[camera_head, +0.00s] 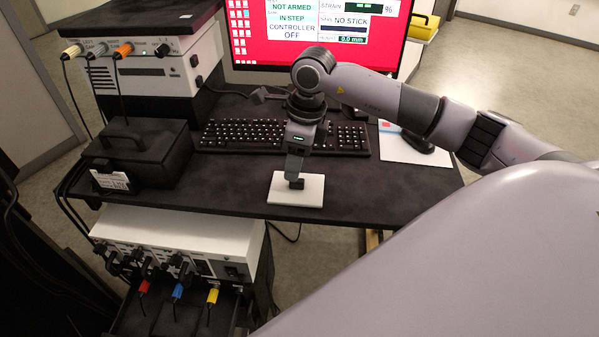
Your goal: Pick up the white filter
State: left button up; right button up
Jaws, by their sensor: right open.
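A flat white rectangular piece (309,194), which looks like the white filter, lies near the front edge of the dark desk. My right gripper (295,182) points down at it, with its fingertips over the middle of the piece. The jaws are open, though the gap between the fingers is hard to see from here. I cannot tell whether the fingertips touch the piece. My left gripper is not in view.
A black keyboard (225,135) lies behind my right gripper, before a monitor (264,40) with a red screen. A black box (135,155) with a handle stands at left. Cabled equipment (180,240) sits below the front edge. The desk (380,195) is clear right of the white piece.

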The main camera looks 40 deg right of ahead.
aim_at(297, 185)
jog(key=shift+w+d+r+h, duration=0.15)
jog(key=shift+d+r+h, duration=0.15)
jog(key=shift+d, duration=0.4)
jog(key=shift+d+f, duration=0.1)
jog(key=shift+f, duration=0.1)
jog(key=f, duration=0.4)
jog(key=f+p, duration=0.1)
jog(key=f, duration=0.1)
jog(key=shift+w+a+f, duration=0.25)
jog(key=shift+f, duration=0.05)
grip_shut()
